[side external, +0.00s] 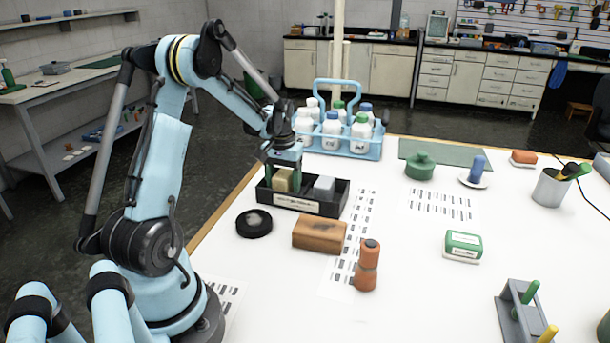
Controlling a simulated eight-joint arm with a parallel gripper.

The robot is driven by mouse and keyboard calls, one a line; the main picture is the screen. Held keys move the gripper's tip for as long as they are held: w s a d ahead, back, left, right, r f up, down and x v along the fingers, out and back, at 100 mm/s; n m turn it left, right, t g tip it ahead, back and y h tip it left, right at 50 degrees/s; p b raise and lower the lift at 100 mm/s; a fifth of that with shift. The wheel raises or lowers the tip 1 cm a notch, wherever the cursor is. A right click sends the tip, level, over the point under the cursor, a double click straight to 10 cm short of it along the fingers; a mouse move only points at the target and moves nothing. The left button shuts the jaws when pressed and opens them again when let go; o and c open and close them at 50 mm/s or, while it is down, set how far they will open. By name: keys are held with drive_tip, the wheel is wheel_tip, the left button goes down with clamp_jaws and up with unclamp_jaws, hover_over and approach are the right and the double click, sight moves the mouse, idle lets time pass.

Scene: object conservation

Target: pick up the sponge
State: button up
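A yellow block that looks like the sponge (283,182) sits in the left part of a black open box (268,198) with a white label on its front. My gripper (283,178) points down over that part of the box. Its two green fingers are apart, one on each side of the yellow block. I cannot tell whether they touch it. The lower part of the block and the fingertips are hidden by the box's front wall.
A blue bottle carrier (352,151) stands close behind. A black disc (254,223), brown block (319,235) and orange-brown cylinder (367,266) stand in front.

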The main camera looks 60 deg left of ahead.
sight(285, 175)
drive_tip(key=c, duration=0.9)
drive_tip(key=shift+o, duration=0.2)
drive_tip(key=shift+r, duration=0.1)
drive_tip(key=shift+r, duration=0.45)
drive_tip(key=r, duration=0.3)
drive_tip(key=shift+w+d+r, duration=0.1)
drive_tip(key=shift+d+r, duration=0.2)
drive_tip(key=shift+d, duration=0.1)
drive_tip(key=w+d+r, duration=0.1)
drive_tip(key=d+r, duration=0.5)
drive_tip(key=d, duration=0.4)
drive_tip(key=shift+w+d+r, duration=0.2)
drive_tip(key=shift+w+d, duration=0.1)
drive_tip(key=shift+d, duration=0.1)
